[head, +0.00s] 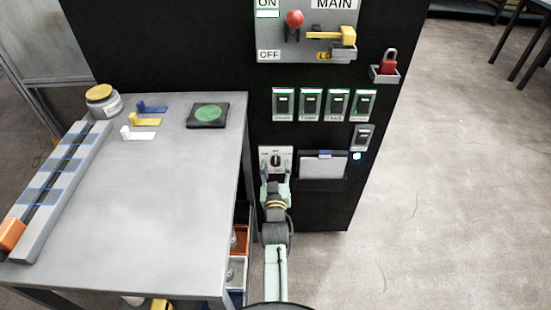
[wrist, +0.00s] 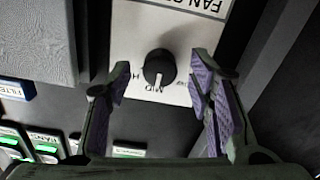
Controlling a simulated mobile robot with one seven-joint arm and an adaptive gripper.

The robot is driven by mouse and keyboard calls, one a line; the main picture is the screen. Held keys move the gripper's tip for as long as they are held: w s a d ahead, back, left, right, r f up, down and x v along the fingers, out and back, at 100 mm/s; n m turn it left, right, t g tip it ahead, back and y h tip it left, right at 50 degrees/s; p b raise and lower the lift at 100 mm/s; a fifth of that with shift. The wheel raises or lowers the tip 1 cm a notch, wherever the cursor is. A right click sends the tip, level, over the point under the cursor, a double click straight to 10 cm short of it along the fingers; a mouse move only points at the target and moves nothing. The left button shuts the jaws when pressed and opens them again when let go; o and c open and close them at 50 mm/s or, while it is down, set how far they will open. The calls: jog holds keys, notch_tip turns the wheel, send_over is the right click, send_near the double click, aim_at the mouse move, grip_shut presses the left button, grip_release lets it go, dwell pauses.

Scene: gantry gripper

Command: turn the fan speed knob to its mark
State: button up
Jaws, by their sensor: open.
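The fan speed knob (wrist: 159,68) is a round black dial with a white pointer line on a light plate (wrist: 135,30). The exact mark is hard to read. In the head view the knob (head: 276,160) sits on its plate on the black cabinet, right of the table. My gripper (wrist: 160,88) is open, its purple-padded fingers to either side of the knob and apart from it. It also shows in the head view (head: 275,178), just in front of the plate.
A row of several switches (head: 323,104) and the MAIN panel (head: 305,35) are above the knob. A grey box (head: 322,168) is close on its right. The grey table (head: 180,190) is on the left. Floor (head: 450,180) on the right is clear.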

jog(key=shift+w, duration=0.25)
jog(key=shift+s+r, duration=0.1)
jog(key=shift+c, duration=0.2)
jog(key=shift+c, duration=0.6)
grip_shut()
